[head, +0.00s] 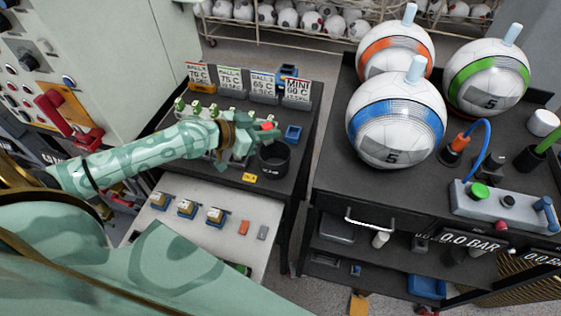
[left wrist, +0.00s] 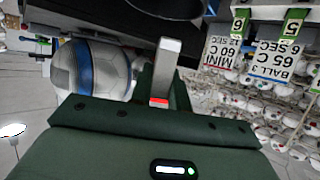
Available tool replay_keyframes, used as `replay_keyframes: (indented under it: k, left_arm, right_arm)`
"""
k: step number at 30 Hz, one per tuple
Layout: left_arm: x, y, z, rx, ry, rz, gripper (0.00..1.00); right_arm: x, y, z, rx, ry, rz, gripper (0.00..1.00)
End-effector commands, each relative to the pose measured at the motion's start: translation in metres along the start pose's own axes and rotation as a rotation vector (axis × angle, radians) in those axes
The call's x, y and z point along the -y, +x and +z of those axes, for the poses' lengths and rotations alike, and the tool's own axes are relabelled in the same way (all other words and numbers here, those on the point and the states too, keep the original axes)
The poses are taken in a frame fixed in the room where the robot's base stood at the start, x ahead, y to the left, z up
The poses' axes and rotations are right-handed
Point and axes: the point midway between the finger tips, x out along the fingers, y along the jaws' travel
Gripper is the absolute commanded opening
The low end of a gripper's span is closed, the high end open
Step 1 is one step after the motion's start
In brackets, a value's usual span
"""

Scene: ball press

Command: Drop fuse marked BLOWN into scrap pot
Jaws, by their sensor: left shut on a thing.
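My left gripper (head: 257,131) is shut on a small fuse with a red end (head: 267,126). In the left wrist view the fuse (left wrist: 166,68) is a grey bar with a red band, standing out from between the green fingers. Any BLOWN marking on it is not readable. The scrap pot (head: 274,159), a black round pot, stands on the dark bench. In the head view it is just below and right of the gripper, and the fuse shows above its far side. The exact height between them is hard to tell. My right gripper is not in view.
Several sign cards (head: 230,79) stand behind the arm, with green-topped pieces (head: 180,105) before them. A blue tray (head: 292,133) is beside the pot. A pale shelf (head: 215,245) holds several small blocks. Large striped balls (head: 395,124) stand on the right bench.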

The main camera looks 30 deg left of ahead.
Motion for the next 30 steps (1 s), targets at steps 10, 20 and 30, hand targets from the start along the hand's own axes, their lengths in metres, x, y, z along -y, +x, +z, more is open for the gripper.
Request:
replay_keyframes:
  k: [10,20,30]
  left_arm:
    - [-0.001,0.018,0.045,0.003,-0.002,0.001,0.00]
    - [0.000,0.021,0.050,0.000,0.001,0.000,0.00]
    - [0.000,0.021,0.051,0.001,0.001,0.000,0.43]
  right_arm:
    - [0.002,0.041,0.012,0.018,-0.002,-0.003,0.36]
    - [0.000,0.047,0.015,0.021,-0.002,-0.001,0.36]
    - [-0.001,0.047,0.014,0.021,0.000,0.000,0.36]
